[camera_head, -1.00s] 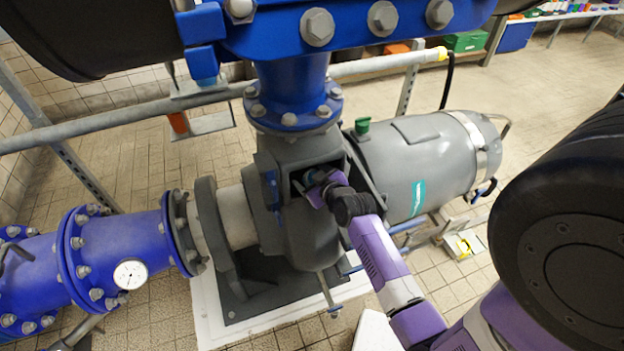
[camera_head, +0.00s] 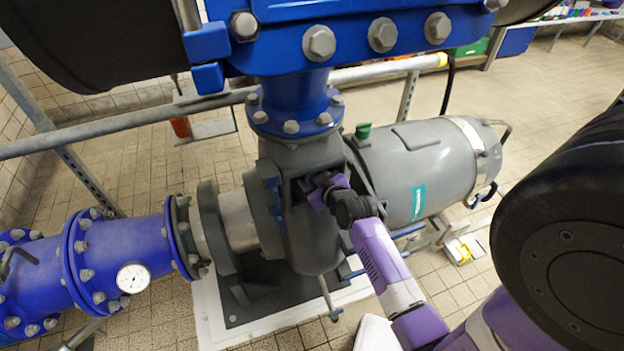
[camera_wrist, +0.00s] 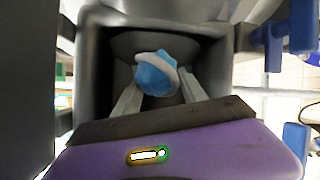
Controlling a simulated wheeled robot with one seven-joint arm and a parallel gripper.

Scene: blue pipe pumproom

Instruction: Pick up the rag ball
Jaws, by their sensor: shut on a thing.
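The rag ball (camera_wrist: 157,75) is a light blue and white bundle. In the wrist view it sits between the tips of my gripper (camera_wrist: 158,92), inside a dark grey recess in the pump housing. The two grey fingers are shut on it from either side. In the head view my gripper (camera_head: 318,186) reaches into the opening of the grey pump body (camera_head: 312,235), and the rag ball cannot be made out there. Whether the ball touches the recess floor cannot be told.
The recess walls (camera_wrist: 92,80) stand close on both sides of the fingers. A blue flanged pipe (camera_head: 290,90) rises above the pump, and a grey motor (camera_head: 415,165) lies to the right. A pressure gauge (camera_head: 133,278) is at lower left. Open tiled floor (camera_head: 550,100) lies at upper right.

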